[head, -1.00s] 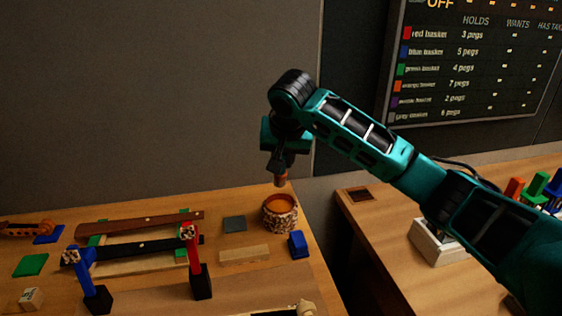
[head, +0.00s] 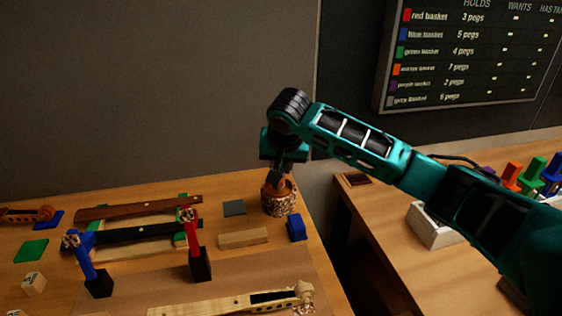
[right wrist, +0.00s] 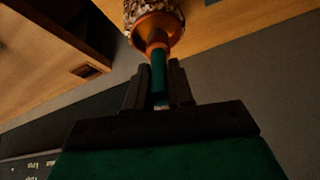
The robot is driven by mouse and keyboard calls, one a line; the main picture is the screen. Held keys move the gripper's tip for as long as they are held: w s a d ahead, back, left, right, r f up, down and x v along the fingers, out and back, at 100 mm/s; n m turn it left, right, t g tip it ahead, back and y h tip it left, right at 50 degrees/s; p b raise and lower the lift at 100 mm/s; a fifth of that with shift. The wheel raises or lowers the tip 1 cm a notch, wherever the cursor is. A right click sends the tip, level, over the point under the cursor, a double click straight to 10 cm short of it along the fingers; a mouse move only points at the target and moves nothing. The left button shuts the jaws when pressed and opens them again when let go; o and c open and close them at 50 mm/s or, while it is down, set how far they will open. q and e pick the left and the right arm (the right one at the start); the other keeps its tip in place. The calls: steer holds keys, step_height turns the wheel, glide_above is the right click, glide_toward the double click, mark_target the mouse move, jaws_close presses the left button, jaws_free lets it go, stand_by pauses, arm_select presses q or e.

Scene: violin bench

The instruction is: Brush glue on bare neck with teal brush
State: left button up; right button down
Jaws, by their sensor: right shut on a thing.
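My right gripper (head: 280,175) is shut on the teal brush (right wrist: 158,72), whose handle shows between the fingers (right wrist: 158,90) in the right wrist view. The brush points down, and its orange-brown lower end is at the mouth of the speckled glue pot (head: 280,206). The pot also shows in the right wrist view (right wrist: 153,20). The bristles are hidden, so how deep they sit cannot be seen. A pale, bare-wood neck with a scroll (head: 225,304) lies at the front of the bench. My left gripper is not in view.
A brown neck (head: 140,208) and a black strip (head: 130,235) lie on a rack at the left. A blue clamp (head: 86,260) and a red clamp (head: 195,240) stand before them. A pale block (head: 243,238) and blue block (head: 296,228) lie near the pot.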

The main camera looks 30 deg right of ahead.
steer(key=shift+f, duration=0.6)
stand_by(1.3)
steer(key=shift+r, duration=3.55)
steer(key=s+a+f+n+y, duration=0.1)
steer(key=s+a+f+n, duration=0.2)
steer(key=s, duration=0.4)
steer(key=s+a+f+n+y, duration=0.2)
steer(key=s+a+f+n, duration=0.1)
steer(key=s+a, duration=0.3)
steer(key=shift+s, duration=0.9)
